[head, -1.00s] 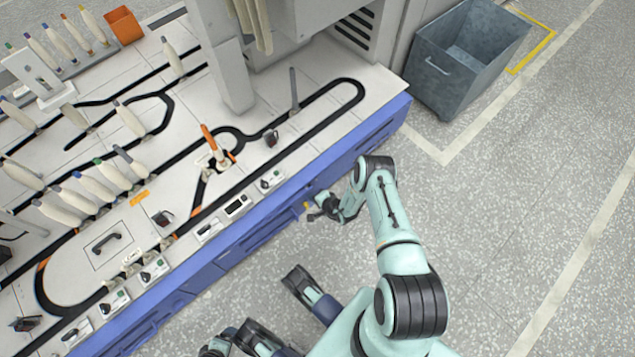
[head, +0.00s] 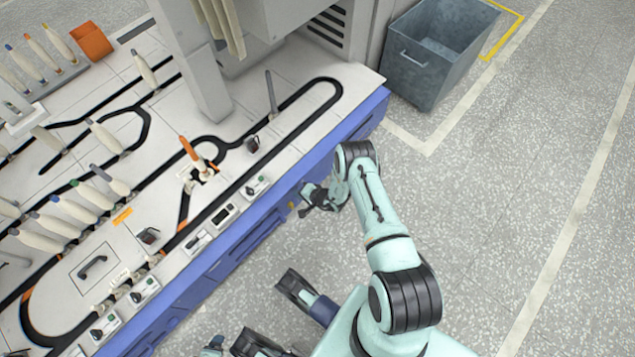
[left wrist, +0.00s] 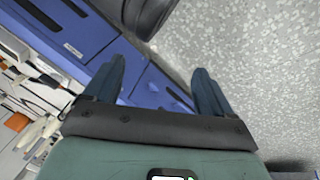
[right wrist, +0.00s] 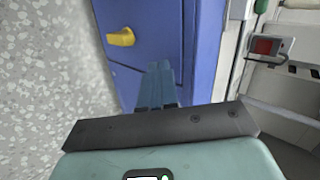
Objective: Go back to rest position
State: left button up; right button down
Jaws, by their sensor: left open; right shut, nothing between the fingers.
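My right gripper (head: 307,197) is in front of the blue side of the machine in the head view, apart from it. In the right wrist view its fingers (right wrist: 158,85) are together and empty, with the blue panel and a yellow knob (right wrist: 122,37) beyond them. My left gripper shows in the left wrist view, where its fingers (left wrist: 155,90) are spread apart with nothing between them. The blue machine side lies beyond the left fingers. In the head view I cannot make out the left gripper's fingers.
The machine (head: 235,238) with its white deck and black track fills the left. Bobbins (head: 85,195) stand on the deck. A grey metal bin (head: 415,75) stands at the back. The speckled floor (head: 490,190) on the right is clear.

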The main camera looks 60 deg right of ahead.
pick_arm(q)
jog(key=s+d+r+g+h+p, duration=0.1)
jog(key=s+d+r+p, duration=0.2)
jog(key=s+r, duration=0.1)
jog(key=shift+s+r+m+g, duration=0.2)
jog(key=shift+s+m+g, duration=0.1)
jog(key=shift+s, duration=0.5)
pick_arm(e)
jog(key=f+v, duration=0.1)
jog(key=v, duration=1)
jog(key=shift+s, duration=0.45)
